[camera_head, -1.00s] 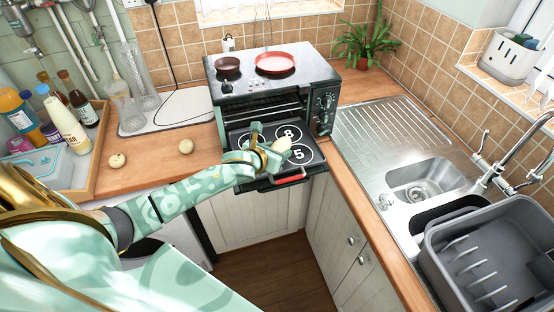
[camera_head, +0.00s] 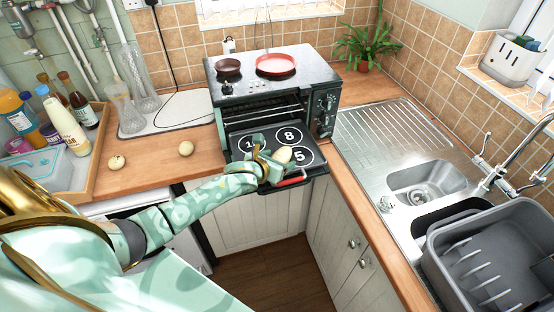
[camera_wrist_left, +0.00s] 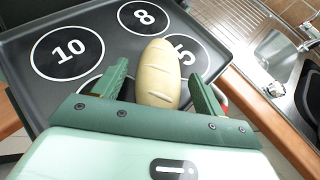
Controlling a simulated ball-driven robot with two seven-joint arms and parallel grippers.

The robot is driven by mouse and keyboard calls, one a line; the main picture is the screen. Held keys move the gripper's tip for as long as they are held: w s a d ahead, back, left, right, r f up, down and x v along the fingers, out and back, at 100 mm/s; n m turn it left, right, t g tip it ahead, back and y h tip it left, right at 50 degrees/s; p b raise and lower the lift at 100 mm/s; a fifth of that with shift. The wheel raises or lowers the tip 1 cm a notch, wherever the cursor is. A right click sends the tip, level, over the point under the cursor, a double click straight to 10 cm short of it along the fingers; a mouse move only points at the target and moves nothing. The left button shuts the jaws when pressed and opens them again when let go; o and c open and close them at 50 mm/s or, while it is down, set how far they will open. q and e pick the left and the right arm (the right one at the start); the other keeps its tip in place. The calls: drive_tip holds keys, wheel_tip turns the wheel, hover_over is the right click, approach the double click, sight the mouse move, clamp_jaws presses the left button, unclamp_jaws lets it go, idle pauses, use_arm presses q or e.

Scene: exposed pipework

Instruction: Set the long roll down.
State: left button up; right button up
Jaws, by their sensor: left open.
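The long roll (camera_head: 284,155) is pale and slashed across its top. In the wrist view the roll (camera_wrist_left: 157,75) lies lengthwise between the fingers, overlapping the left side of the circle marked 5, below the circle marked 8. The dark tray (camera_wrist_left: 100,18) with numbered white-ringed circles sticks out from the front of the toaster oven. My left gripper (camera_head: 268,167) is open at the tray's front, one finger on each side of the roll, with a gap seen on the left. Whether the roll's underside touches the tray is hidden. My right gripper is not in view.
The toaster oven (camera_head: 265,85) carries a red pan (camera_head: 275,63) and a small brown pan (camera_head: 228,65). Two round rolls (camera_head: 186,149) lie apart on the counter at left. A sink (camera_head: 420,178) and grey rack (camera_head: 490,250) are at right. A red handle (camera_head: 291,181) fronts the tray.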

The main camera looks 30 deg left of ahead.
use_arm(q)
drive_tip(key=shift+r, duration=0.2)
drive_tip(key=p+v, duration=0.2)
drive_tip(key=v, duration=1)
drive_tip(key=d+f+n+h, duration=0.2)
drive_tip(key=d+n, duration=0.5)
drive_tip(key=n, duration=0.5)
drive_tip(key=s+f+n+g+y, duration=0.1)
drive_tip(key=s+f+n+g, duration=0.1)
drive_tip(key=s+f+n, duration=0.45)
drive_tip(key=s+a+f+n+g, duration=0.1)
drive_tip(key=s+f+n, duration=0.15)
drive_tip(key=f, duration=0.65)
drive_tip(key=s+f+n+g+y, duration=0.1)
drive_tip(key=s+f+n+g, duration=0.15)
drive_tip(key=s+f, duration=0.4)
drive_tip(key=s+f+n+g, duration=0.1)
drive_tip(key=s+f+n, duration=0.2)
drive_tip(key=s, duration=0.5)
drive_tip(key=s+f+n+g, duration=0.2)
drive_tip(key=s+f+n, duration=0.1)
drive_tip(key=s+f, duration=0.3)
drive_tip(key=s+d+f+n+g, duration=0.1)
drive_tip(key=s+f, duration=0.4)
drive_tip(key=s, duration=0.5)
drive_tip(key=shift+f+n+g, duration=0.2)
drive_tip(key=shift+n+g, duration=0.55)
drive_tip(key=shift+n, duration=0.2)
